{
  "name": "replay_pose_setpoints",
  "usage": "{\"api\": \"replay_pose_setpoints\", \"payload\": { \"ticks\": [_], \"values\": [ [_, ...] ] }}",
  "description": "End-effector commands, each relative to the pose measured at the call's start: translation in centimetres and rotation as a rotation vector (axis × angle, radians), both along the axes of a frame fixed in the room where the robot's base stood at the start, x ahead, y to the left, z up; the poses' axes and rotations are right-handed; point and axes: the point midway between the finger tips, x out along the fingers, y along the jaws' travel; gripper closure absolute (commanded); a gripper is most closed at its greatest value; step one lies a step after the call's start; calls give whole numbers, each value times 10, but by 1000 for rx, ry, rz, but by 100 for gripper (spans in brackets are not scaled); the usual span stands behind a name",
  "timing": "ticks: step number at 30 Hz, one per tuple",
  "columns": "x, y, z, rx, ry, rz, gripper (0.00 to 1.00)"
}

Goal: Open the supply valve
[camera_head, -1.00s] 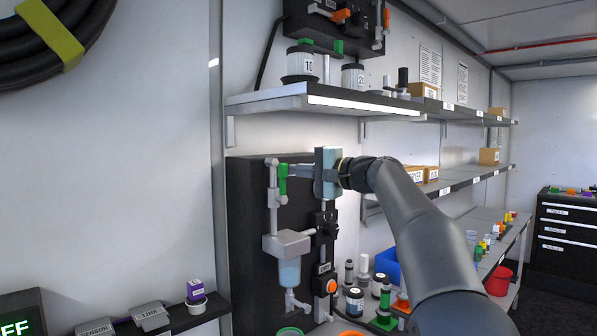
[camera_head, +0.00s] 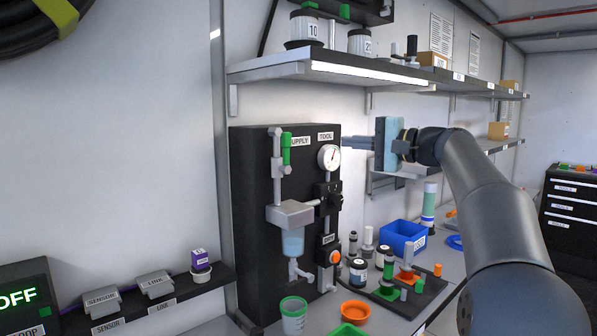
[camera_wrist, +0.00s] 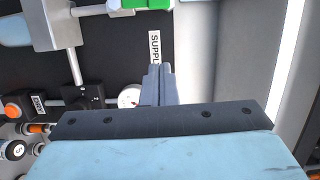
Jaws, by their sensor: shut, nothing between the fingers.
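The supply valve's green handle (camera_head: 286,148) is at the upper left of the black panel (camera_head: 255,190), beside the "SUPPLY" label. It stands upright, in line with the grey vertical pipe beside it. In the wrist view the green handle (camera_wrist: 145,4) is at the top edge, partly cut off. My gripper (camera_head: 347,143) is shut and empty, to the right of the handle and clear of it, near the panel's upper right edge. In the wrist view its fingertips (camera_wrist: 158,72) are together, just below the "SUPPLY" label (camera_wrist: 155,48).
A gauge (camera_head: 328,157), a black knob valve (camera_head: 328,197) and an orange button (camera_head: 335,257) are on the panel's right side. A shelf (camera_head: 300,68) overhangs the panel. Bottles, a blue bin (camera_head: 403,238) and small parts crowd the bench below.

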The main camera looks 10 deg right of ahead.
Motion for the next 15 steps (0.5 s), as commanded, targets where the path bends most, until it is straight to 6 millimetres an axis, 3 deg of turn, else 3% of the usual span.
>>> {"api": "replay_pose_setpoints", "payload": {
  "ticks": [4, 7, 11, 15],
  "values": [
    [1, 16, -12, -33, 41, 6, 100],
    [-1, 49, -46, -116, 136, 20, 100],
    [-26, 104, -118, -308, 305, 59, 100],
    [-82, 148, -199, -556, 462, 134, 100]
  ]
}}
